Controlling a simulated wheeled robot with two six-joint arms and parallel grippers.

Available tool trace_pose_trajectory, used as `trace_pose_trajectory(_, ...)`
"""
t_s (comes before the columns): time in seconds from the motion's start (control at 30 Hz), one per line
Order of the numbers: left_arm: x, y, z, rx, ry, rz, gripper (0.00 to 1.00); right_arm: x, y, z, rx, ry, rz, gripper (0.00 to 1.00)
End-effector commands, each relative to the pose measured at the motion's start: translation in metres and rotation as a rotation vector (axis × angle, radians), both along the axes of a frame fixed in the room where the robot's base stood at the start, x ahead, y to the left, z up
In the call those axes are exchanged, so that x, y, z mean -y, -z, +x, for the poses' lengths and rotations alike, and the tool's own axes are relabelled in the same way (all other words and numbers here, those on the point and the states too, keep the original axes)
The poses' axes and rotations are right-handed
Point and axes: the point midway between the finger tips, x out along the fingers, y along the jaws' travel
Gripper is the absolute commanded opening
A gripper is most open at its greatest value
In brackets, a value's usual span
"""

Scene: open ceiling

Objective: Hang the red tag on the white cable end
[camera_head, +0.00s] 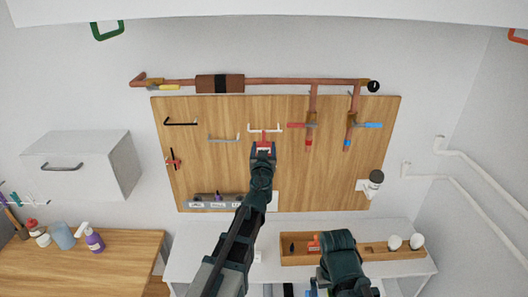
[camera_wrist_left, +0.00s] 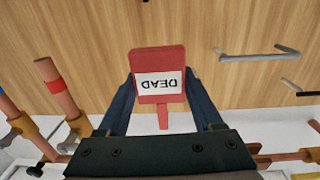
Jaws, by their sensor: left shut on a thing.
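The red tag (camera_wrist_left: 158,60) has a white label reading DEAD, upside down in the left wrist view. My left gripper (camera_head: 263,150) is shut on the tag, with one finger on each side of it. In the head view the red tag (camera_head: 264,143) shows just above the fingertips. The white cable end (camera_head: 252,131) is a thin white piece on the wooden board, right above the tag. The tag overlaps its lower edge in the picture; I cannot tell whether they touch. My right arm is at the bottom; its fingers are not clear.
A grey cable end (camera_head: 223,138) and a black one (camera_head: 181,122) are on the board (camera_head: 220,175) to the left. Copper pipes with red and blue handles (camera_head: 368,125) stand to the right. A wooden tray (camera_head: 400,254) sits on the white bench below.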

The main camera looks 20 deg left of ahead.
Motion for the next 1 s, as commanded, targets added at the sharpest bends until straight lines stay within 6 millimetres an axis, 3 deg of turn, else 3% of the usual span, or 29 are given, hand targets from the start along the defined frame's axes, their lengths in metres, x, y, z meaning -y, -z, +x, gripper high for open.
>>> trace_pose_trajectory(0.6,-0.013,0.0,0.046,0.0,0.001,0.0,0.13,0.0,0.0,0.0,0.0,0.0,0.0,1.0)
trace_pose_trajectory(1.0,-0.015,0.0,0.052,0.0,0.001,0.0,0.13,0.0,0.0,0.0,0.0,0.0,0.0,1.0)
